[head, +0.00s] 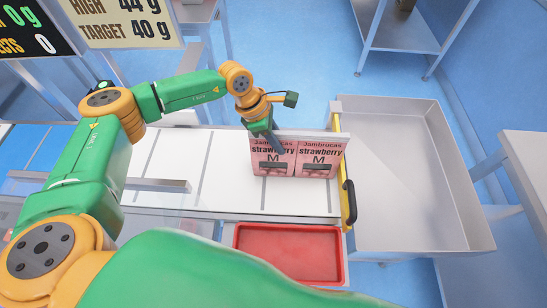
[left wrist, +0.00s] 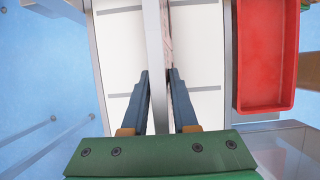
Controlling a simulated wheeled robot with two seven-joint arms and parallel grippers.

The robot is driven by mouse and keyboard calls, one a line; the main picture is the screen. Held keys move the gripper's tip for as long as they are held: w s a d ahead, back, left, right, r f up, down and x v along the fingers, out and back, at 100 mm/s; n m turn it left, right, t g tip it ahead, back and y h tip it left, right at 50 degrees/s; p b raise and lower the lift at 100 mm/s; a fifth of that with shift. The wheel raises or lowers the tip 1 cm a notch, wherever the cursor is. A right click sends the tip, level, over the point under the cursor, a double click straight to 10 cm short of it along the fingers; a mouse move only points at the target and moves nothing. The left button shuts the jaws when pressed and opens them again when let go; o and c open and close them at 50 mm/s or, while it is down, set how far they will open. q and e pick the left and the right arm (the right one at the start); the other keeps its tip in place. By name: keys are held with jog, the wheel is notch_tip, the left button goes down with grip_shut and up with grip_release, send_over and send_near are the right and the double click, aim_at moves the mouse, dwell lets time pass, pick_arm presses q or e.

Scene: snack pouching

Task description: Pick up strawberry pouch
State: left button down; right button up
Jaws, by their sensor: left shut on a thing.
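Two pink strawberry pouches stand upright side by side at the right end of the white conveyor, a left pouch (head: 272,160) and a right pouch (head: 318,160). A thin pale panel (head: 339,138) runs along behind them. My left gripper (head: 274,143) reaches down from above at the left pouch, one finger in front of its face. In the left wrist view the fingers (left wrist: 159,75) straddle the grey panel edge and a thin pink pouch edge (left wrist: 166,22). They are shut on the left pouch; whether they also press the panel is hard to tell. My right gripper is out of view.
A red tray (head: 290,228) lies in front of the conveyor (head: 215,180). A yellow bar with a black handle (head: 348,200) stands at the conveyor's end, beside a large empty grey bin (head: 400,170). Grey tables stand at the back and right.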

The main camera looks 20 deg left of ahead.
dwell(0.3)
pick_arm(q)
jog(key=s+a+r+b, duration=0.3)
jog(key=a+r, duration=0.5)
jog(key=a, duration=0.5)
jog(key=shift+s+a+r+b, duration=0.3)
jog(key=shift+s+b, duration=0.1)
jog(key=shift+b, duration=0.25)
